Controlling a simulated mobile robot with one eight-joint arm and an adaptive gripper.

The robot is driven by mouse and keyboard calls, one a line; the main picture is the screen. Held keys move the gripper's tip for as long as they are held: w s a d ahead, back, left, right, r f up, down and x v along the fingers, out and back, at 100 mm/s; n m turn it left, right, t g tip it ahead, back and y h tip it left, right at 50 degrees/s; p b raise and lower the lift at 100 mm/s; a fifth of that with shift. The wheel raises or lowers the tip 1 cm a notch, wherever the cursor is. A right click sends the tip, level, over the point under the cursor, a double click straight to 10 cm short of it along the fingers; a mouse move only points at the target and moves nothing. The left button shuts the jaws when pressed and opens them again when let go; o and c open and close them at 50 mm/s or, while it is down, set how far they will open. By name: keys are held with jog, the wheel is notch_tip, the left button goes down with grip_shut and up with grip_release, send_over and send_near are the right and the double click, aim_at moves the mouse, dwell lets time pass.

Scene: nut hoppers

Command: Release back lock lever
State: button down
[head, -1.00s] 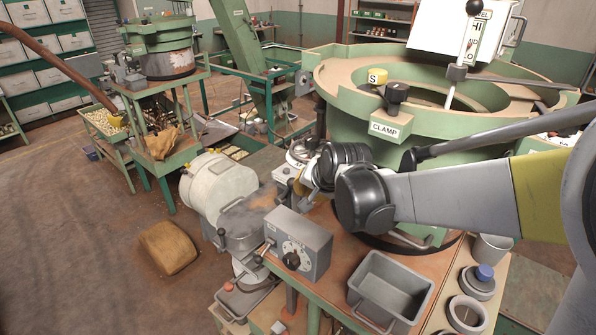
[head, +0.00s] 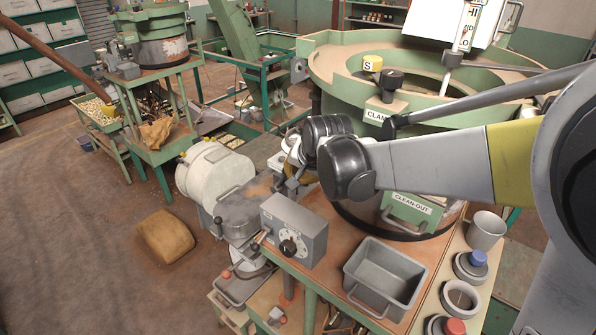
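I cannot pick out a lever marked as the back lock lever. A round green bowl hopper (head: 330,68) stands at the back right, with a clamp knob (head: 389,80) on its rim above a partly covered CLAMP label. My arm crosses from the right. My gripper (head: 290,168) is beyond the dark wrist, left of the bowl's base; its fingers are mostly hidden.
A grey control box (head: 294,232) with a dial and an empty grey bin (head: 385,280) sit on the bench in front of my arm. A cup (head: 486,231) and several jars line the right edge.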

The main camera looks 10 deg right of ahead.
jog(key=shift+w+a+r, duration=0.15)
jog(key=w+a+r+g+h, duration=0.1)
jog(key=w+a, duration=0.1)
jog(key=w+a+g+h, duration=0.1)
jog(key=g+h, duration=0.1)
jog(key=w+a+r+n+g+h, duration=0.1)
jog(key=w+a, duration=0.1)
jog(key=shift+w+a+r+g+h, duration=0.3)
jog(key=shift+a, duration=0.05)
jog(key=shift+w+a, duration=0.4)
jog(key=shift+w+a+f, duration=0.1)
jog(key=shift+w+a, duration=0.6)
